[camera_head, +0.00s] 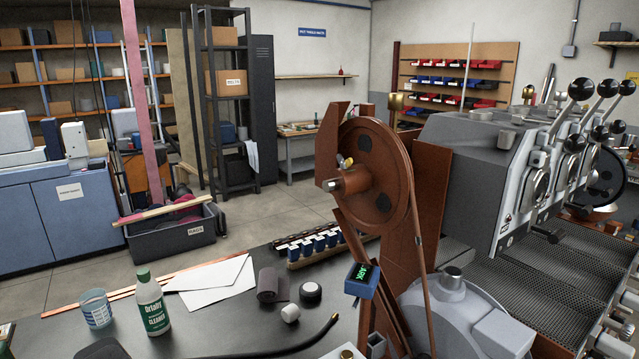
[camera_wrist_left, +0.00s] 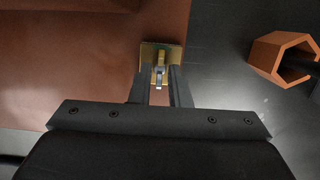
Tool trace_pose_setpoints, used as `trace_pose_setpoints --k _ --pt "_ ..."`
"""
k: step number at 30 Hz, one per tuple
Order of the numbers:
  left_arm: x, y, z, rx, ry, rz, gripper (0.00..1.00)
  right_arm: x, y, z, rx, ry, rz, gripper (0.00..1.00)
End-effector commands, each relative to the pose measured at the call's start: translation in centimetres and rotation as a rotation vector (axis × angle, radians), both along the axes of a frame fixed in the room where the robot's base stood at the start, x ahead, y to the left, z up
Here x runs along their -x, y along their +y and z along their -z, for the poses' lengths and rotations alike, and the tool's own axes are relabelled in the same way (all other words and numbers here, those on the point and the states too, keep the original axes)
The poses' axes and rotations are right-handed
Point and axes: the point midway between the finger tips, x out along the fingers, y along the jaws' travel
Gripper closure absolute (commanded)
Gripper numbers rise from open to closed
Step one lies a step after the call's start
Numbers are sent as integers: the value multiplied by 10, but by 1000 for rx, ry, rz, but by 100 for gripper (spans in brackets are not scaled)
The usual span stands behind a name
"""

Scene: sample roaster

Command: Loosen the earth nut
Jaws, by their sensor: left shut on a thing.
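In the left wrist view a small square brass plate (camera_wrist_left: 147,54) sits on a reddish-brown metal surface. A small metal fitting (camera_wrist_left: 160,71), which looks like the earth nut on its stud, stands out from the plate. My left gripper (camera_wrist_left: 160,80) has its two dark fingers closed around this fitting, pointing at the plate. The fingers hide its sides, so its thread and flats are not clear. My left gripper cannot be made out in the head view, and my right gripper is in neither view.
An orange hexagonal hollow part (camera_wrist_left: 283,59) lies right of the fingers. In the head view a brown wheel with a belt (camera_head: 378,173) stands beside the grey roaster (camera_head: 465,150). A cleaner bottle (camera_head: 150,302), cup (camera_head: 96,310) and papers (camera_head: 222,281) sit on the dark bench.

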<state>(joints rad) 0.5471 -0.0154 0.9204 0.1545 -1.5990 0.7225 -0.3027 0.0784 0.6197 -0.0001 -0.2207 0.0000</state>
Motion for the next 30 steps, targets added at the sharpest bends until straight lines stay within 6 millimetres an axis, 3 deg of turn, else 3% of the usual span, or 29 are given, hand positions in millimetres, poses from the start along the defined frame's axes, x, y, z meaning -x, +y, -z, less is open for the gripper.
trace_pose_setpoints --k 5,30 --pt "0 1 0 1 -2 -94 100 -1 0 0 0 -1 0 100" --pt "7 1 2 3 5 -963 100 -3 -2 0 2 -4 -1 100"
